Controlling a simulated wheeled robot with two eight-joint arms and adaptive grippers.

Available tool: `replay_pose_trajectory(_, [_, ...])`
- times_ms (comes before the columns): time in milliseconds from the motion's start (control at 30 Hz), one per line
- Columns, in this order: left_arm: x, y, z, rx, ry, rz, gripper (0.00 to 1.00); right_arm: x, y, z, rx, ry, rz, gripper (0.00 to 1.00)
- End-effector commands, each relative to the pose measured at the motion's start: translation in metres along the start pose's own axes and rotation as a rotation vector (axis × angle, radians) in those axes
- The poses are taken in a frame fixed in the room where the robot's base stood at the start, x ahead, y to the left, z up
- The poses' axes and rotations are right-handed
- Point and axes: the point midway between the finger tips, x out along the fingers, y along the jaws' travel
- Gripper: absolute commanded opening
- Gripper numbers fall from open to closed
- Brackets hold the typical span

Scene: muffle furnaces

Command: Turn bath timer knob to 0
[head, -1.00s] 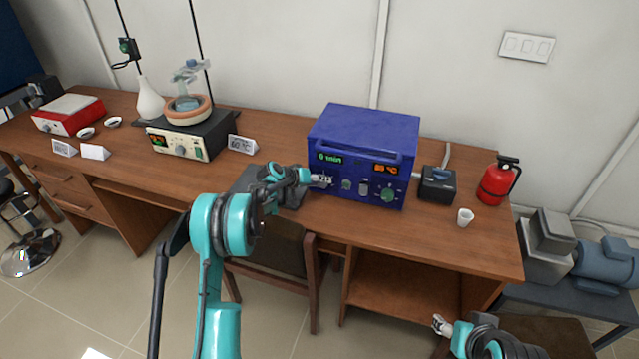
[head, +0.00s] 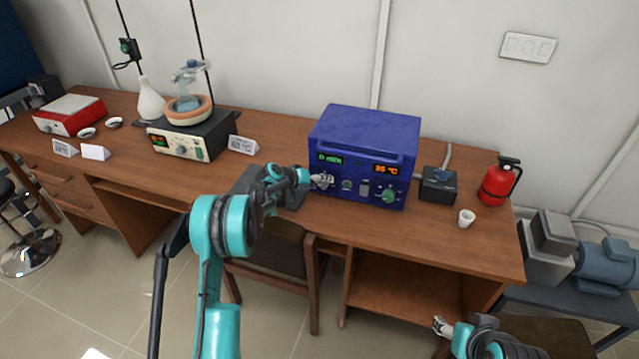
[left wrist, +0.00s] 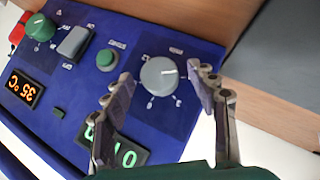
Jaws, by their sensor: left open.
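The bath is a blue box (head: 365,133) on the wooden bench, with a green display (head: 330,159) and an orange one (head: 386,170). The grey timer knob (left wrist: 159,76) shows in the left wrist view on a darker blue panel; in the head view my gripper mostly hides it. My left gripper (head: 322,181) is at the left of the bath's front. In the left wrist view, its open fingers (left wrist: 161,78) lie either side of the knob; contact cannot be told. The green display (left wrist: 118,150) is partly hidden by a finger. My right gripper (head: 441,326) is low at the right, away from the bath.
A green knob (head: 389,195) and several smaller controls sit right of the timer knob. A black device (head: 438,186), white cup (head: 466,218) and red extinguisher (head: 496,182) stand to the right. A chair (head: 280,255) is below the bench edge. Bench left of the bath is partly clear.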

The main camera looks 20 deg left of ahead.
Motion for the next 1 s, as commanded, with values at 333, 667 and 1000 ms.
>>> replay_pose_trajectory(333, [-0.059, -0.001, 0.0, -0.002, 0.001, -0.002, 0.58, 0.0, 0.0, 0.0, 0.0, 0.0, 0.0, 0.58])
replay_pose_trajectory(667, [-0.113, -0.001, 0.0, -0.001, 0.001, -0.001, 0.58, 0.0, 0.0, 0.0, 0.0, 0.0, 0.0, 0.58])
replay_pose_trajectory(1000, [-0.119, -0.001, 0.0, 0.0, 0.0, 0.0, 0.58, 0.0, 0.0, 0.0, 0.0, 0.0, 0.0, 0.58])
